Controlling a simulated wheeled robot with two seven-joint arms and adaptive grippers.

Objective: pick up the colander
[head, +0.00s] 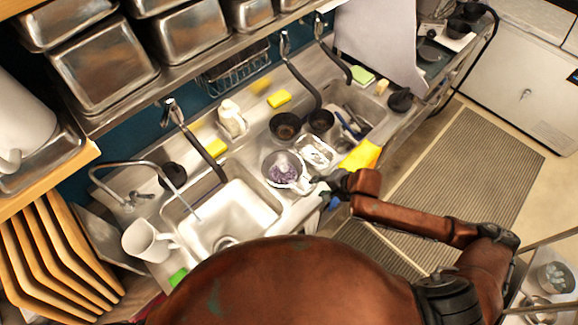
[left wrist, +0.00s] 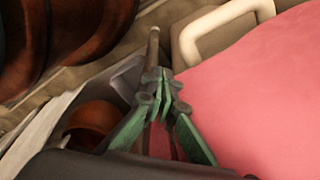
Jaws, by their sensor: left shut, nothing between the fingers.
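A round metal vessel that looks like the colander (head: 271,160) sits by the sink counter in the head view, with something purple and pale inside. A light handle-like part extends from its right side. My right gripper (head: 323,186) is at the right of this vessel, close to that handle. Its fingers are small and dark here, so I cannot tell whether they touch it or how far they are apart. My left gripper (left wrist: 163,92) shows in the left wrist view with its green fingers together and nothing between them. The left gripper is out of sight in the head view.
A silver foil-like tray (head: 316,151), dark bowls (head: 285,126) and a yellow cloth (head: 361,156) crowd the counter near the vessel. An empty sink (head: 238,212) lies to the left. In the left wrist view, a large pink surface (left wrist: 255,90) is right beside the left fingers.

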